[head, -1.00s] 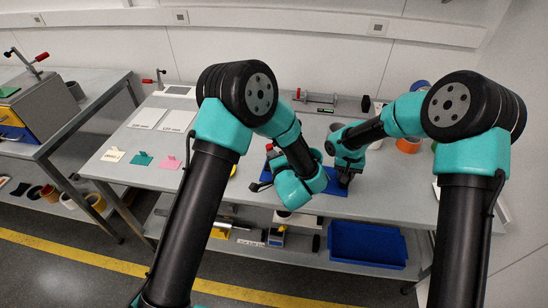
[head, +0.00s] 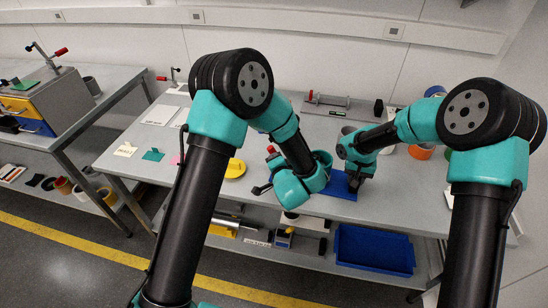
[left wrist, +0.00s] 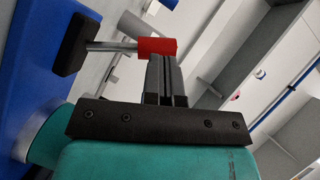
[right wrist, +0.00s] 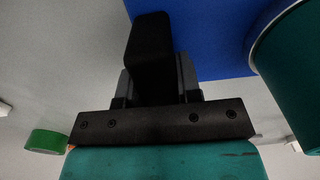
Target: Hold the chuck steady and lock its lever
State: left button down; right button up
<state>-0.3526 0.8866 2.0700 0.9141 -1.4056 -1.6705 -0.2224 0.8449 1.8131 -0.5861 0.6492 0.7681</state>
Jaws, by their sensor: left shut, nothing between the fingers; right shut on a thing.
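The chuck's blue base (head: 342,186) lies on the bench near its front edge, partly hidden by my left wrist; it also shows in the left wrist view (left wrist: 38,50). A lever with a red grip (left wrist: 157,46) on a metal rod runs from a black end piece in the left wrist view. My left gripper (left wrist: 165,62) is shut and empty, its fingertips close by the red grip; contact cannot be told. My right gripper (right wrist: 155,85) is shut on a black upright part of the chuck (right wrist: 150,50), beside the blue base. The chuck's middle is hidden behind my left arm.
A yellow disc (head: 235,168) and small coloured cards lie left on the bench. An orange roll (head: 421,152) stands to the right. A blue bin (head: 374,249) sits on the lower shelf. A second bench with a drawer box (head: 38,103) stands at the left.

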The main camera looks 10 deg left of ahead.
pick_arm(q)
jog(key=v, duration=1.2)
jog(key=shift+s+r, duration=0.2)
jog(key=shift+r, duration=0.15)
pick_arm(e)
jog(key=shift+f, duration=0.1)
jog(key=o, duration=1.1)
notch_tip(320, 180, up, 12)
jog(key=shift+r, duration=0.1)
